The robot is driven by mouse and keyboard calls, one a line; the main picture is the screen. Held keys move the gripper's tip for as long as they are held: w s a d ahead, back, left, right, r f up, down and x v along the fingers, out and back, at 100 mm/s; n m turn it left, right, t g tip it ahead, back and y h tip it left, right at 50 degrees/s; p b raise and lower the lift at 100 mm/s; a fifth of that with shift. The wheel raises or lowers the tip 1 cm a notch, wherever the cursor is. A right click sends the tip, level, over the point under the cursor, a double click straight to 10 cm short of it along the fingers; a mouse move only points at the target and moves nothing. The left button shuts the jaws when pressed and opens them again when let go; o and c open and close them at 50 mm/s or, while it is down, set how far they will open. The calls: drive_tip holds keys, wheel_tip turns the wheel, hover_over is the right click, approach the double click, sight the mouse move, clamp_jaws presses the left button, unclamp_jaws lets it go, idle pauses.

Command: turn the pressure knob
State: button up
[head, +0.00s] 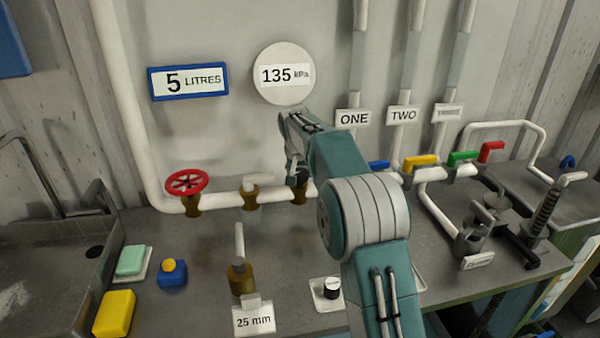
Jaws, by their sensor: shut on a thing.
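My gripper (298,180) points down at the white pipe, partly hidden behind my own arm. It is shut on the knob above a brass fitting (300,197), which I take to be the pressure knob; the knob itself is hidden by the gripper. A round pressure gauge (284,74) on the wall above reads 135 kPa.
Left along the pipe (225,202) are a red handwheel (187,182) and a brass valve (250,192). Yellow (421,162), green (462,157) and red (491,151) handles are at right.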

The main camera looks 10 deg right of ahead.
drive_tip(key=shift+f+n, duration=0.15)
drive_tip(key=shift+n, duration=0.15)
drive_tip(key=n+y, duration=0.2)
drive_tip(key=n, duration=0.2)
drive_tip(key=n+y, duration=0.1)
drive_tip(key=n, duration=0.2)
drive_tip(key=n+y, duration=0.1)
drive_tip(key=n, duration=0.1)
drive_tip(key=shift+f+n+g, duration=0.15)
drive_tip(key=shift+n+g, duration=0.25)
drive_tip(key=n+g+y, duration=0.1)
drive_tip(key=n, duration=0.4)
drive_tip(key=n+g+y, duration=0.1)
drive_tip(key=n+g, duration=0.1)
drive_tip(key=n, duration=0.2)
drive_tip(key=shift+n, duration=0.3)
drive_tip(key=shift+n+g, duration=0.3)
drive_tip(key=shift+n, duration=0.5)
drive_tip(key=o, duration=1.1)
drive_tip(key=shift+w, duration=0.1)
